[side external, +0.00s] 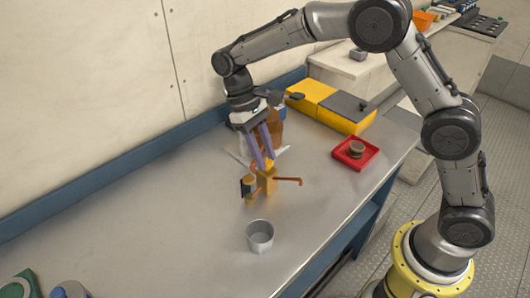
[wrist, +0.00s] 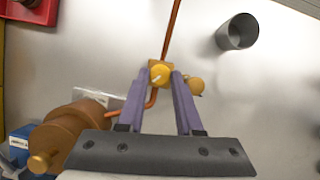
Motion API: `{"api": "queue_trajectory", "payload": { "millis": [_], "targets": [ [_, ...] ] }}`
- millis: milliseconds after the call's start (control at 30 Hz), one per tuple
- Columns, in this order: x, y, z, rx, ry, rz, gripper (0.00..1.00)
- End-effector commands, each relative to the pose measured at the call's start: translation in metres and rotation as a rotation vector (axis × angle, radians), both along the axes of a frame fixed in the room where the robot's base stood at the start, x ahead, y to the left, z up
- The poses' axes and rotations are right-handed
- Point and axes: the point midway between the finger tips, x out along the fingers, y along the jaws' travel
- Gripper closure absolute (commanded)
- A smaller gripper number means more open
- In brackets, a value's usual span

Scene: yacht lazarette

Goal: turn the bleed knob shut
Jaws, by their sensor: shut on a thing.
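The bleed knob (wrist: 159,73) is a round yellow knob with a white pointer mark, on top of a brass block (side external: 266,183). A copper pipe (side external: 289,181) runs out from the block to the right in the side view. My gripper (side external: 264,164) points down over the block with its two purple fingers. In the wrist view my gripper (wrist: 160,76) has one fingertip on each side of the knob and is shut on it. The knob itself is mostly hidden by the fingers in the side view.
A grey metal cup (side external: 260,236) stands in front of the block. A brown rounded vessel (wrist: 66,128) is close beside my gripper. A red tray (side external: 371,150) holding a round brown thing and a yellow case (side external: 308,98) are to the right. The bench's left part is mostly clear.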

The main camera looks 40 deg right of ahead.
Motion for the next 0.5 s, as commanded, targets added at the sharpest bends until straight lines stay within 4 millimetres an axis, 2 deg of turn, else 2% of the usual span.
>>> {"api": "queue_trajectory", "payload": {
  "millis": [500],
  "targets": [
    [-0.001, 0.0046, 0.0018, -0.001, -0.005, 0.455, 1.0]
  ]
}}
